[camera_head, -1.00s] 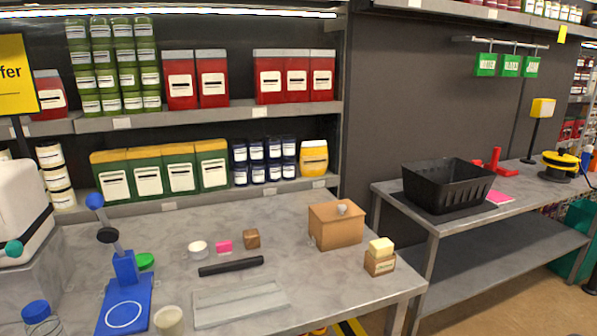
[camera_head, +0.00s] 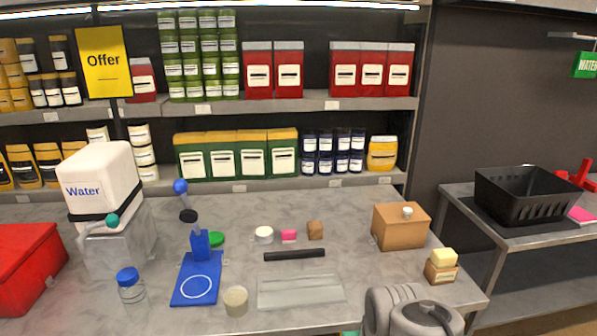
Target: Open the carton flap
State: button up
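The carton (camera_head: 400,228) is a brown box at the right rear of the grey table. A small light grey knob (camera_head: 407,212) shows on its top, and the top looks closed. A grey rounded part of my own arm (camera_head: 412,312) shows at the bottom edge, in front of the table and below the carton, apart from it. My gripper's fingers do not show.
A small box with a yellow block (camera_head: 442,265) stands in front of the carton near the table's right edge. A black bar (camera_head: 294,255) and a clear flat tray (camera_head: 300,290) lie left of it. A black basket (camera_head: 527,195) stands on the right table.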

aim_at(392, 214)
jog(key=u, duration=1.75)
jog(key=k, duration=0.7)
jog(key=z, duration=1.15)
jog(key=i, duration=0.95)
